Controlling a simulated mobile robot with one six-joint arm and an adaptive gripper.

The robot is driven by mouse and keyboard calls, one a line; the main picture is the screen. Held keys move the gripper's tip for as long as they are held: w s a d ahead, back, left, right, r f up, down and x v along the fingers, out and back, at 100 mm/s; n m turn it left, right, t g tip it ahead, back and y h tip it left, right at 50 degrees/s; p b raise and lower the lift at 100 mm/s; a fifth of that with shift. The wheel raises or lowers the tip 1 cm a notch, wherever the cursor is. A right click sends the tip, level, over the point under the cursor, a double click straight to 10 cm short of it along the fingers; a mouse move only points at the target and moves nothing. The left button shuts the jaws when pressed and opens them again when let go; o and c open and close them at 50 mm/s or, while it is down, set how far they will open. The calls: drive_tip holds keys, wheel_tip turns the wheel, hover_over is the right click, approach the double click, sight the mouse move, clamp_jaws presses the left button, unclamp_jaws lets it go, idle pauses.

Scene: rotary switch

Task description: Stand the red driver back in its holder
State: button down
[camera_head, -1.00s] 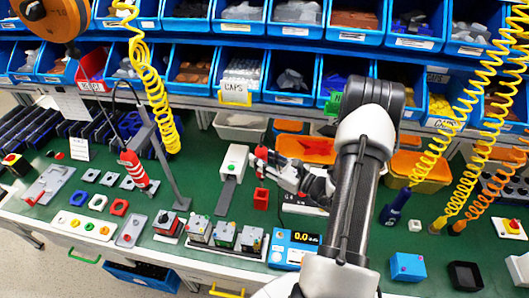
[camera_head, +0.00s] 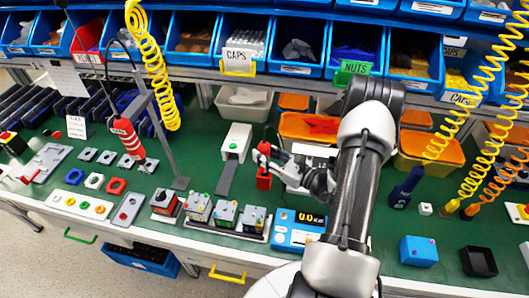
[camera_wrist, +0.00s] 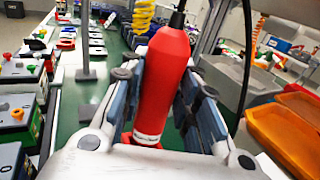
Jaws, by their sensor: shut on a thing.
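The red driver (camera_wrist: 165,75) is upright between my fingers in the wrist view, with a dark top and a white band near its lower end. My gripper (camera_head: 268,153) is shut on it. The small red holder (camera_head: 263,182) stands on the green bench directly below the driver in the head view. A red edge of it (camera_wrist: 152,144) shows under the white band in the wrist view. Driver and holder look nearly joined. My fingers partly hide the driver, and I cannot tell whether its lower end is inside the holder.
Another red tool (camera_head: 126,137) hangs by a grey stand (camera_head: 160,125) to the left. A white box with a grey strip (camera_head: 235,145) is close left of the holder. Small switch boxes (camera_head: 225,215) and a blue display unit (camera_head: 298,230) stand in front. Orange bins (camera_head: 308,128) are behind.

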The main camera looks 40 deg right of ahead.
drive_tip(key=shift+f, duration=0.6)
drive_tip(key=shift+b, duration=0.3)
drive_tip(key=shift+f, duration=0.2)
drive_tip(key=shift+f+b, duration=0.2)
drive_tip(key=shift+b, duration=0.15)
drive_tip(key=c, duration=1.2)
unclamp_jaws()
drive_tip(key=shift+o, duration=0.2)
drive_tip(key=shift+f, duration=0.1)
drive_tip(key=shift+s, duration=0.1)
drive_tip(key=v, duration=1.1)
drive_tip(key=shift+s+d, duration=0.15)
drive_tip(key=shift+s, duration=0.25)
